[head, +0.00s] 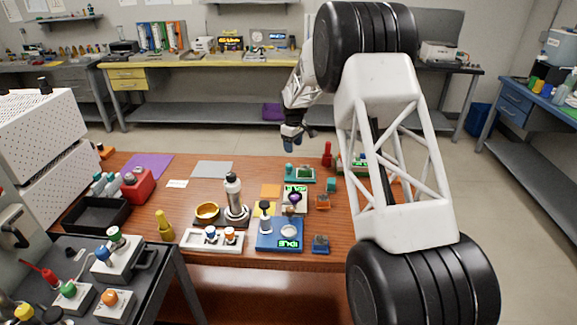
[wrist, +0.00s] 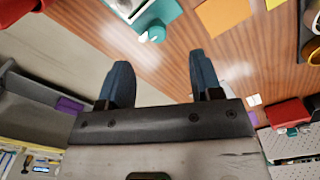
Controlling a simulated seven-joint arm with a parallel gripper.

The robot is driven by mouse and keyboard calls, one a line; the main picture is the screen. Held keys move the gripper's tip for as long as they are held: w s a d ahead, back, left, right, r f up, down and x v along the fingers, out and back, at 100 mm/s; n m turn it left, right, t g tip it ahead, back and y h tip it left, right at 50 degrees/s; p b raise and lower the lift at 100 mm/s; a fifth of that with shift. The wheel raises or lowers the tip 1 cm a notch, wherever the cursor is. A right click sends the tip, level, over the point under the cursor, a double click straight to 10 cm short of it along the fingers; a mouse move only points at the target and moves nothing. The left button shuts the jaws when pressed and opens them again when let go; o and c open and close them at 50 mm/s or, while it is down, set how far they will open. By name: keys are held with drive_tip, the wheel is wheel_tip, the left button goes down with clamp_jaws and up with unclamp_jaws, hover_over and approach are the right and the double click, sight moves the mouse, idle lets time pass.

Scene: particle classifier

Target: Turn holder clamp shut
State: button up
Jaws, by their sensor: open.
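My gripper (head: 292,142) is at the far edge of the wooden table, above and behind the teal holder. In the wrist view my gripper (wrist: 162,65) shows two blue fingers spread apart with nothing between them. A teal holder (head: 301,180) carries a green board at the back of the table. A round teal knob (head: 289,168), which looks like its clamp, is at its left end. In the wrist view the knob (wrist: 151,34) lies beyond the fingertips, apart from them, near the top edge. I cannot tell whether the clamp is open or shut.
A red upright tool (head: 327,154) stands right of the holder. An orange sheet (head: 271,190) and a grey sheet (head: 212,169) lie to its left. A tall microscope-like device (head: 234,198) stands further left. My arm hides the table's right side.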

hover_over(288, 164)
drive_tip(key=shift+n, duration=0.4)
wheel_tip(288, 164, down, 4)
drive_tip(key=shift+s+d+f, duration=0.1)
drive_tip(key=shift+f, duration=0.1)
drive_tip(key=shift+f, duration=3.75)
drive_tip(key=c, duration=0.9)
